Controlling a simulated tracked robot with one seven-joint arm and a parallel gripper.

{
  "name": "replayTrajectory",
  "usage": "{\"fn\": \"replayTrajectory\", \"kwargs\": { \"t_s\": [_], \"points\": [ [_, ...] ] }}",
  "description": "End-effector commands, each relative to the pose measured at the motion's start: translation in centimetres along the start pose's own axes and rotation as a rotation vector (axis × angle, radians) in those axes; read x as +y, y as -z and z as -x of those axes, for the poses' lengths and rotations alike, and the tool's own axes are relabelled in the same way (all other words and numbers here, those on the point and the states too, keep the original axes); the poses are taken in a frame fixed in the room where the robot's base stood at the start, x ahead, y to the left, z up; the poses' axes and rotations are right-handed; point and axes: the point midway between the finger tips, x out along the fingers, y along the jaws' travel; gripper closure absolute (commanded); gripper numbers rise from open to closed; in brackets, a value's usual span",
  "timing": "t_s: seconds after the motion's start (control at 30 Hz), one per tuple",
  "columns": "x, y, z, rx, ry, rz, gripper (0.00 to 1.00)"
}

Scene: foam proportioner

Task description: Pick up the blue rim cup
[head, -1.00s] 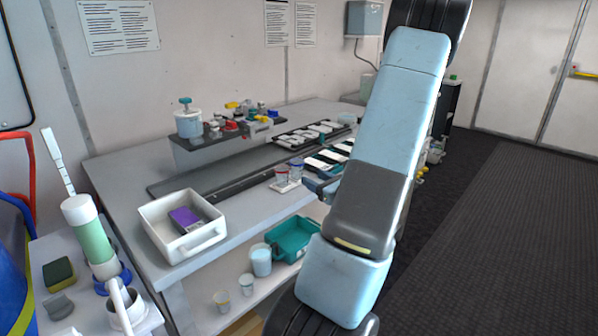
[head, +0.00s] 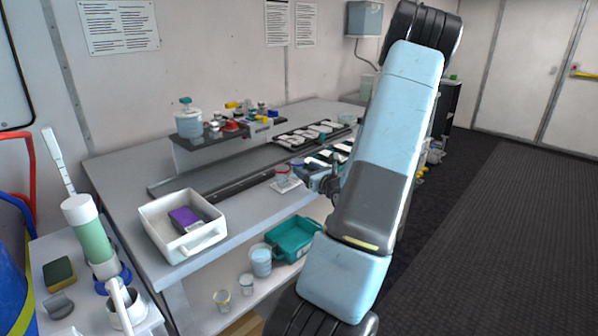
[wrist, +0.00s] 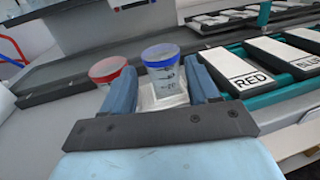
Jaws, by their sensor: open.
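The blue rim cup (wrist: 163,72) is a clear cup with a blue rim, standing upright on a small white tray (wrist: 160,97). In the wrist view it sits between the fingers of my open gripper (wrist: 160,72), toward their tips, with a gap beside each finger. The red rim cup (wrist: 110,75) stands just to its left, partly behind my left finger. In the head view the red rim cup (head: 282,173) shows on the worktop, while the blue rim cup is mostly hidden by my gripper (head: 312,172).
To the right, a teal rack (wrist: 255,77) holds labelled cards, including RED and BLUE. A dark rail (wrist: 60,82) runs behind the cups. A white bin (head: 160,215) with a purple block stands at the worktop's near end. A teal tray (head: 293,238) sits on the lower shelf.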

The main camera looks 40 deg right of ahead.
Motion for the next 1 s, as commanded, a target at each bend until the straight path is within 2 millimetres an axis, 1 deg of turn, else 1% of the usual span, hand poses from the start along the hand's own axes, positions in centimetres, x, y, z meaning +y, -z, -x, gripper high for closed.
{"fn": "replayTrajectory", "kwargs": {
  "t_s": [0.3, 0.4, 0.6, 0.9, 0.97, 1.0],
  "points": [
    [-0.1, -0.3, -4.0, -0.001, -0.001, 0.0, 0.41],
    [-0.2, -0.3, -4.6, 0.0, 0.0, 0.0, 0.41],
    [-0.2, -0.3, -4.6, 0.0, 0.0, 0.0, 0.41],
    [-0.2, -0.3, -4.6, 0.0, 0.0, 0.0, 0.7],
    [-0.2, -0.3, -4.6, 0.0, 0.0, 0.0, 0.76],
    [-0.2, -0.3, -4.6, 0.0, 0.0, 0.0, 0.76]
  ]
}}
